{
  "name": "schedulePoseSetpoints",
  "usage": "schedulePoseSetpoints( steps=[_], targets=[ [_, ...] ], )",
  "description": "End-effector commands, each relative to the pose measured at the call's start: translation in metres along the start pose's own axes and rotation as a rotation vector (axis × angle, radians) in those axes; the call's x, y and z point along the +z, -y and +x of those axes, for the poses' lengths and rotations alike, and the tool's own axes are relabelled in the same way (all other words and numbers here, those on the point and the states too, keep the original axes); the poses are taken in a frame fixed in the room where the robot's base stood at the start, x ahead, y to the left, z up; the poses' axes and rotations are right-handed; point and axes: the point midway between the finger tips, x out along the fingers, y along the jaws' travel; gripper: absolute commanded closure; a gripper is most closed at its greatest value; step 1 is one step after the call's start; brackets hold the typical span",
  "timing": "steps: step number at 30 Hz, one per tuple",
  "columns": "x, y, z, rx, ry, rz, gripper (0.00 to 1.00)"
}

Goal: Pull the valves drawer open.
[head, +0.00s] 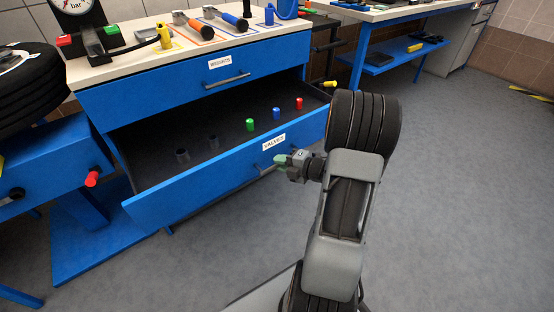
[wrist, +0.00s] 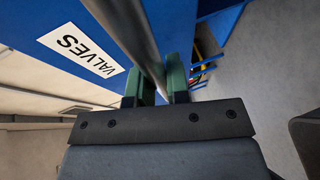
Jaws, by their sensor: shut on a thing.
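The valves drawer (head: 225,173) is the lower blue drawer of the workbench and stands pulled out, with its dark inside showing. Its front bears a white VALVES label (head: 274,142), which also shows in the wrist view (wrist: 81,50). My gripper (head: 281,161) is at the drawer's front, below the label. In the wrist view its green fingers (wrist: 162,84) sit on either side of the grey bar handle (wrist: 132,35) and are shut on it. Inside the drawer stand a green valve (head: 250,125), a blue valve (head: 277,113), a red valve (head: 299,104) and dark round pieces at the left.
The shut WEIGHTS drawer (head: 190,86) is above, under a bench top with tools. A blue unit with a red knob (head: 92,179) and stacked tyres (head: 30,95) stand at the left. The grey floor (head: 460,200) is clear at the right.

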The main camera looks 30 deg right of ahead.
Motion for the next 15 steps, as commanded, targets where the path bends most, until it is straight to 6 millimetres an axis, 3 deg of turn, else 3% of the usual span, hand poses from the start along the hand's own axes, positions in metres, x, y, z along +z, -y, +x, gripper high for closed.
schedulePoseSetpoints(
  steps=[10,11,15],
  targets=[
    [-0.0019,0.0005,0.0000,-0.001,-0.005,0.001,1.00],
    [-0.0018,0.0005,0.0000,-0.001,-0.005,0.001,0.83],
    [-0.0014,0.0004,0.0000,-0.001,-0.004,0.000,0.69]
  ],
)
